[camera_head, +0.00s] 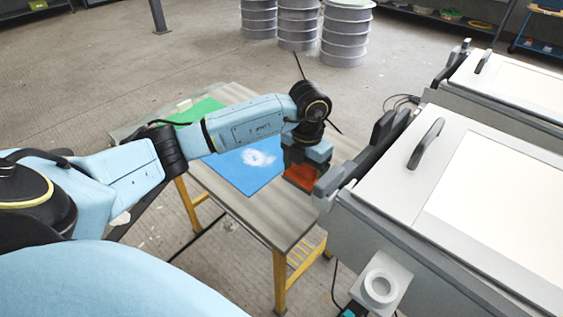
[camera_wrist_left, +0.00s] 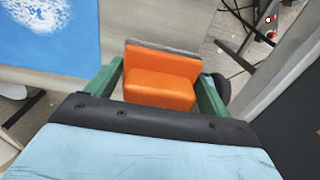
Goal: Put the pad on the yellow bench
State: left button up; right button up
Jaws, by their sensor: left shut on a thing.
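The pad (camera_head: 301,177) is orange-red with a grey layer on one side. It shows larger in the left wrist view (camera_wrist_left: 160,82), between the two green fingers. My left gripper (camera_head: 306,160) is shut on the pad, over the right part of the bench next to the grey machine. The bench (camera_head: 262,208) has a grey-brown top and yellow legs. I cannot tell whether the pad touches the bench top. The left gripper also fills the lower left wrist view (camera_wrist_left: 163,95). My right gripper is not in view.
A blue sheet with a white patch (camera_head: 248,172) and a green sheet (camera_head: 200,110) lie on the bench. A grey machine with white lids (camera_head: 490,190) stands close on the right. Stacked grey drums (camera_head: 345,35) stand behind on open floor. The bench's front right corner is bare.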

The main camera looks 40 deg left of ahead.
aim_at(302, 198)
pick_arm(q)
notch_tip(302, 198, down, 7)
jog(key=shift+r+b, duration=0.15)
jog(key=shift+b, duration=0.6)
jog(key=shift+f, duration=0.2)
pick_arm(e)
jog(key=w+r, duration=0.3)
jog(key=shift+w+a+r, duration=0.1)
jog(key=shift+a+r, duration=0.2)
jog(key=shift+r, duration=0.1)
pick_arm(q)
jog(key=shift+f, duration=0.15)
jog(key=o, duration=0.9)
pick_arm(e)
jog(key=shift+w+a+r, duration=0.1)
